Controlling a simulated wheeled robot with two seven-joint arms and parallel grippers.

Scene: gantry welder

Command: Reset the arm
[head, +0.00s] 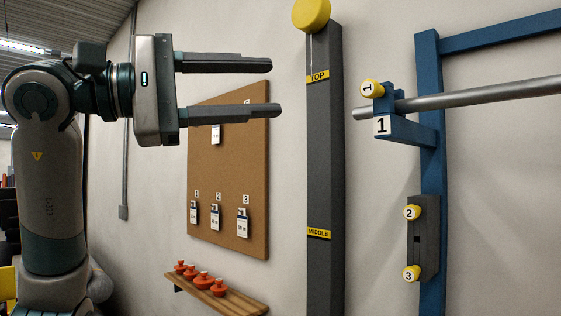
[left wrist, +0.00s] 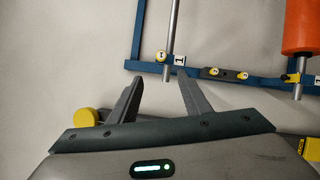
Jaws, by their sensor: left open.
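My left gripper (head: 277,88) is raised at the upper left of the head view, pointing right. Its two dark fingers are spread, with nothing between them. In the left wrist view the fingers of the left gripper (left wrist: 160,82) are also apart and empty. Their tips point toward the blue frame without touching anything I can make out. My right gripper does not show in either view.
A dark post (head: 323,170) with a yellow cap (head: 311,14) stands right of my fingertips. A blue frame (head: 430,165) holds a steel rod (head: 480,94) and numbered yellow knobs. A corkboard (head: 228,165) with tags and a shelf (head: 217,294) with orange-red knobs are on the wall.

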